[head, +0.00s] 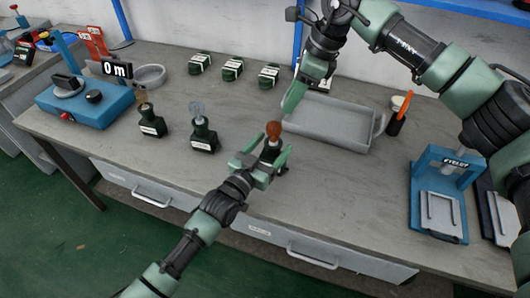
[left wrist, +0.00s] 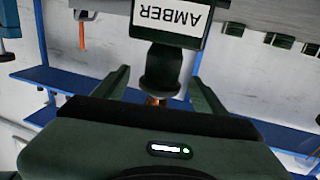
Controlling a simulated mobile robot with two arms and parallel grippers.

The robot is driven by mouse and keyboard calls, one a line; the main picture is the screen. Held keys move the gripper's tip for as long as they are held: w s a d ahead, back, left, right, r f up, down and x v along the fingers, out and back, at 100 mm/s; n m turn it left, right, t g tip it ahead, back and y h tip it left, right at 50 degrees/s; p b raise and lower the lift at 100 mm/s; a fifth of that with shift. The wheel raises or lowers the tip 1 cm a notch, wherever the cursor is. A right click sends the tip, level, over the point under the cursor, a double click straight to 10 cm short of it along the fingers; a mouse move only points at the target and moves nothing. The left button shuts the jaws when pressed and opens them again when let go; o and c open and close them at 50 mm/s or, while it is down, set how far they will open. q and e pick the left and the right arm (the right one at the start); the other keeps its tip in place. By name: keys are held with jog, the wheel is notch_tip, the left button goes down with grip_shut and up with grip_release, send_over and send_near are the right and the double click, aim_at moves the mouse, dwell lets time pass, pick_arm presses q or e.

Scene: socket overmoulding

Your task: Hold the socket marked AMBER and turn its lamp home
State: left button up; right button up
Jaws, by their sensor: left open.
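The socket marked AMBER (left wrist: 172,18) is dark with a white label, which reads upside down in the left wrist view. In the head view its reddish-amber lamp (head: 273,130) stands upright on top of the socket; a small coppery part (left wrist: 157,100) shows below the neck in the left wrist view. My left gripper (head: 266,160) is open, with its fingers on either side of the socket; contact cannot be told. My right gripper (head: 291,100) points down behind and slightly right of the lamp, apart from it; its finger gap is not clear.
Two labelled sockets with lamps, one yellowish (head: 152,122) and one clear (head: 203,132), stand to the left. Several dark blocks (head: 232,68) line the back. A grey tray (head: 335,132) lies behind right. A blue device (head: 100,108) and a blue stand (head: 423,190) flank the bench.

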aim_at(278, 138)
pick_arm(q)
jog(key=shift+x, duration=1.85)
